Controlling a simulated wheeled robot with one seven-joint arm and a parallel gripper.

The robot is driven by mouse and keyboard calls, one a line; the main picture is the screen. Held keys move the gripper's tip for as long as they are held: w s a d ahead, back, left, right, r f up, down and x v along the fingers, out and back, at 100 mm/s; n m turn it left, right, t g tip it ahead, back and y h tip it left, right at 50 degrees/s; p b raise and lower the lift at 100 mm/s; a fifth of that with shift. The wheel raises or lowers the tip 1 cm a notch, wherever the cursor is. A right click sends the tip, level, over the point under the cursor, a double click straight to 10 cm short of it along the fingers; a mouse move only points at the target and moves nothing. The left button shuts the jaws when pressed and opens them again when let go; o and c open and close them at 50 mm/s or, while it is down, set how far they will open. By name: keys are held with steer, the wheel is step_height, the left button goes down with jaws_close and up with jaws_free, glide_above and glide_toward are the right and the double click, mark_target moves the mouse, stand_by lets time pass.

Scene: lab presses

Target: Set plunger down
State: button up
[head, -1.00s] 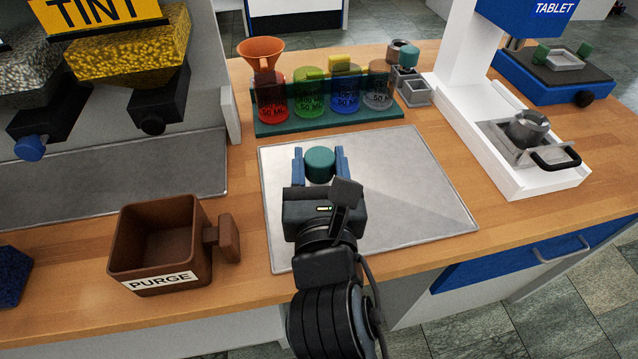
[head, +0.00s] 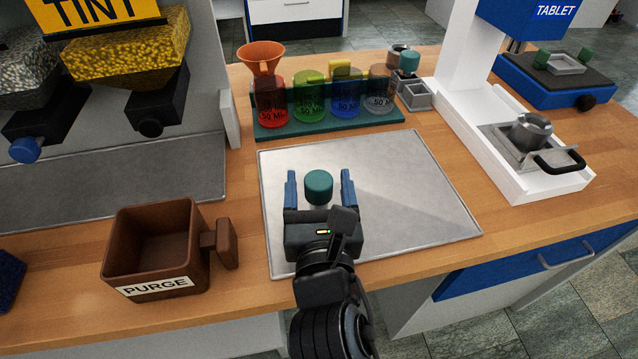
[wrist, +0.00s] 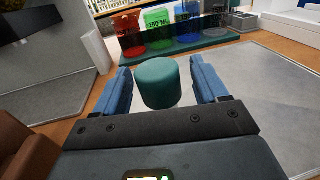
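My gripper (head: 319,174) is open, with one blue finger on each side of the plunger. In the wrist view the plunger's green cap (wrist: 158,84) sits between the spread fingers (wrist: 160,72), with a clear gap on both sides.
A brown PURGE cup (head: 155,250) stands left of the mat. Behind the mat is a green rack (head: 330,124) of coloured beakers, one with an orange funnel (head: 261,56). A white tablet press (head: 500,150) stands at the right. The mat's right part is clear.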

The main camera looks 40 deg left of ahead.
steer(key=shift+r, duration=0.1)
steer(key=v, duration=1.2)
steer(key=shift+d, duration=0.1)
steer(key=s+d+f+m+h, duration=0.2)
steer(key=d+f+m, duration=0.1)
steer(key=d+m, duration=0.65)
steer(key=s+d+f+m+h, duration=0.2)
steer(key=s+d+f+m, duration=0.1)
steer(key=d+m, duration=0.7)
steer(key=s+d+r+m+h, duration=0.2)
steer(key=s+d+m, duration=0.5)
steer(key=m, duration=0.5)
steer(key=s+d+r+m+t+h, duration=0.1)
steer(key=s+d+r+m+h, duration=0.1)
steer(key=s+d+m+h, duration=0.3)
steer(key=s+d+m, duration=0.1)
steer(key=d+m, duration=0.2)
steer(key=m, duration=0.4)
steer(key=shift+s+d+h, duration=0.2)
steer(key=shift+s+h, duration=0.1)
steer(key=shift+s, duration=0.05)
